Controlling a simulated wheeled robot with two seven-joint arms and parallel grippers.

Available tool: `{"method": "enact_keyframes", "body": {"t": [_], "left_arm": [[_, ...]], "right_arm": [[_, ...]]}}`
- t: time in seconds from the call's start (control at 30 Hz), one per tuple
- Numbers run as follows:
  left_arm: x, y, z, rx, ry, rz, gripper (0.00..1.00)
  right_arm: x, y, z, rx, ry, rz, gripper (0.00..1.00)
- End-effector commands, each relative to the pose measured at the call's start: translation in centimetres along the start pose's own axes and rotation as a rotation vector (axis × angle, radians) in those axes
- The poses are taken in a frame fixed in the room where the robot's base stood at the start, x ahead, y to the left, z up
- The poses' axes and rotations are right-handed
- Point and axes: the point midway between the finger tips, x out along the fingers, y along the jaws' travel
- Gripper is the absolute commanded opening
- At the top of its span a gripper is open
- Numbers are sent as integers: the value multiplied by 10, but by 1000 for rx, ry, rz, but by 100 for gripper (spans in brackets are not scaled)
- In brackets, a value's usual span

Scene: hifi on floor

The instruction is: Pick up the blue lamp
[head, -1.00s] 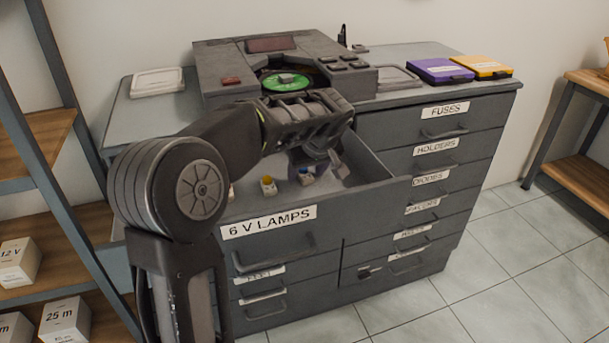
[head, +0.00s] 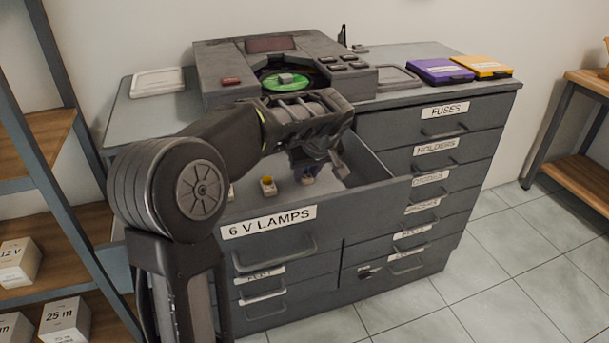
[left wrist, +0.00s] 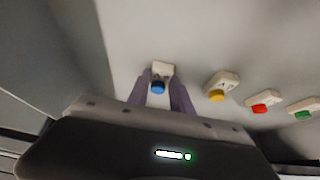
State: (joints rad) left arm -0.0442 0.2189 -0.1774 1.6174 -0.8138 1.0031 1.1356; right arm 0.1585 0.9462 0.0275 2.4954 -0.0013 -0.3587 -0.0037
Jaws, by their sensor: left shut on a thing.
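The blue lamp (left wrist: 158,87) has a blue cap on a white base and sits in the open drawer labelled 6 V LAMPS. In the left wrist view it is between the two purple fingers of my left gripper (left wrist: 160,82), which is shut on it. In the head view my left gripper (head: 309,173) points down into the drawer and hides most of the lamp. I cannot tell whether the lamp still touches the drawer floor. My right gripper is not in view.
A yellow lamp (left wrist: 216,95), a red lamp (left wrist: 263,107) and a green lamp (left wrist: 303,113) lie in a row beside the blue one. The drawer front (head: 330,207) and side walls surround them. A grey device with a green disc (head: 285,80) stands on the cabinet behind.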

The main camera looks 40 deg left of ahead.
Motion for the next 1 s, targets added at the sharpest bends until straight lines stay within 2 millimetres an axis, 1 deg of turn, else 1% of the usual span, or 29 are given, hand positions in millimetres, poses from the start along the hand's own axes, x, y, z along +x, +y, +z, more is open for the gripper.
{"method": "enact_keyframes", "body": {"t": [0.2,0.33,0.47,0.6,0.73,0.83,1.0], "left_arm": [[-1,0,-1,0,0,0,0],[-9,0,-6,-1,1,0,0],[-27,0,-16,-2,2,3,0],[-52,1,-30,-1,2,3,0],[-72,1,-42,-1,1,2,0],[-82,0,-47,-1,1,1,0],[-87,0,-50,1,0,0,0]], "right_arm": [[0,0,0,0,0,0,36],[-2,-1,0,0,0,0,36],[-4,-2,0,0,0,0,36],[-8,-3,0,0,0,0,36],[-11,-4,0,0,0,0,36],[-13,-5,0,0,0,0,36],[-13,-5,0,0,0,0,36]]}}
